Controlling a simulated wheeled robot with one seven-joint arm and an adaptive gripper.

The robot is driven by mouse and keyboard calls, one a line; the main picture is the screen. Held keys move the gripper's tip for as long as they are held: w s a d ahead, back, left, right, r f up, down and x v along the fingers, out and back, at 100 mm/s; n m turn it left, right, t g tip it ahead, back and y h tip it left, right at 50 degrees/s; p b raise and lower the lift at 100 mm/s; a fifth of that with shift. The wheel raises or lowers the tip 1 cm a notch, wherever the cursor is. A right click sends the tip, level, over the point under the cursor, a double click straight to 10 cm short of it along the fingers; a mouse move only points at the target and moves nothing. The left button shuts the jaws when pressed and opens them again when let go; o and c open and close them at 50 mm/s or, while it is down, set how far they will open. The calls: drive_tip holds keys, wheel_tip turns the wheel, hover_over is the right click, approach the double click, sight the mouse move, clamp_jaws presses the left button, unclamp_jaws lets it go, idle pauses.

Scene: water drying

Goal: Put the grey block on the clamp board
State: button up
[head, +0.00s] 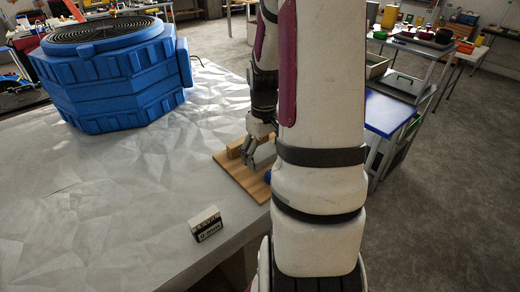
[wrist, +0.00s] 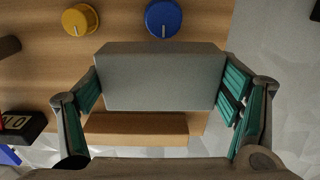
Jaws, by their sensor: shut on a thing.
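The grey block (wrist: 160,78) is held between the green-padded fingers of my gripper (wrist: 162,88) in the wrist view. The wooden clamp board (wrist: 30,75) lies beneath it, with a yellow knob (wrist: 80,20), a blue knob (wrist: 163,18) and a wooden bar (wrist: 137,128). In the head view, my gripper (head: 250,150) is over the clamp board (head: 245,184), with the grey block (head: 266,155) at its fingers. My arm hides the board's right part. I cannot tell whether the block touches the board.
A large blue ribbed unit (head: 115,75) with a round black grille stands at the table's back left. A small black-and-white item (head: 206,223) sits near the table's (head: 110,215) front edge. The table between them is clear. A blue-topped bench (head: 388,112) stands behind my arm.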

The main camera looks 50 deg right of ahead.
sight(260, 149)
drive_tip(key=w+d, duration=0.4)
drive_tip(key=shift+w+d+f, duration=0.35)
drive_tip(key=shift+d, duration=0.05)
drive_tip(key=shift+d+f+p, duration=0.1)
drive_tip(key=shift+f+p, duration=0.2)
drive_tip(key=shift+f, duration=1.45)
drive_tip(key=shift+f, duration=0.15)
drive_tip(key=o, duration=1.2)
drive_tip(key=shift+c, duration=0.2)
